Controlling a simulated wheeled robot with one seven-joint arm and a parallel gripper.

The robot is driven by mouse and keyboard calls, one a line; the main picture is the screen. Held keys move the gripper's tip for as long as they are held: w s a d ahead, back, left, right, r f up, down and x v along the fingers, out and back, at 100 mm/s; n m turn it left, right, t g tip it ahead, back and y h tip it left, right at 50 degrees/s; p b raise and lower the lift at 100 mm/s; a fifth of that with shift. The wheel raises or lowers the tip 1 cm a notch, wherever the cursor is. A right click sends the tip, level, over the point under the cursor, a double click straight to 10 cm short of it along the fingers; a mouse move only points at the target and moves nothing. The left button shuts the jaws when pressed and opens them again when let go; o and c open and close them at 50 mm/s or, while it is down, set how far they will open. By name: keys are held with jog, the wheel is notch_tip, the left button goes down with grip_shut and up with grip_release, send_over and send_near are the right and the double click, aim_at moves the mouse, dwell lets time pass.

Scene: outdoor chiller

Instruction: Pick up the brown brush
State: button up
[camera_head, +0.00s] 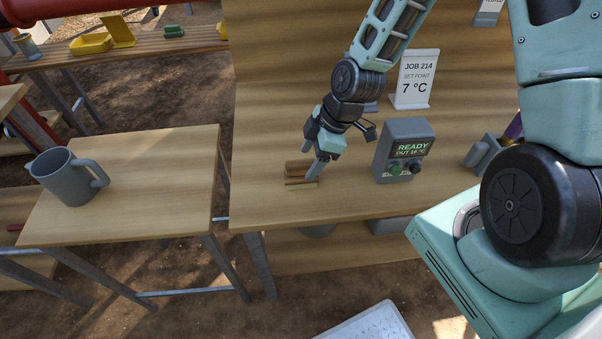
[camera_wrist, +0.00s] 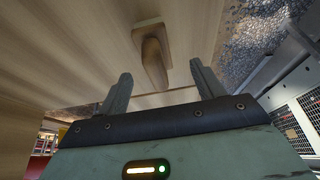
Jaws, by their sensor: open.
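The brown brush (camera_head: 296,173) lies on the wooden workbench near its left front part. In the head view my gripper (camera_head: 315,172) is right at the brush and hides part of it. In the wrist view the brush (camera_wrist: 152,52) shows as a brown block with a rounded handle pointing toward the gripper. My gripper (camera_wrist: 160,72) is open, with one finger on each side of the handle's line. The handle's end lies between the fingertips, with visible gaps on both sides. I cannot tell how far above the bench the fingers are.
A grey control box (camera_head: 403,150) reading READY stands right of the gripper, with a JOB 214 sign (camera_head: 415,80) behind it. A lower table (camera_head: 150,185) at left holds a grey jug (camera_head: 66,178). The bench's left front corner is clear.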

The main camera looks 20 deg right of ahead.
aim_at(298, 171)
jog(key=shift+w+p+x, duration=0.2)
jog(key=shift+p+x, duration=0.15)
jog(key=shift+x, duration=1.25)
jog(key=shift+w+p+x, duration=0.15)
jog(key=shift+p+x, duration=0.2)
jog(key=shift+x, duration=1.3)
jog(key=shift+a+r, duration=0.1)
jog(key=c, duration=1.2)
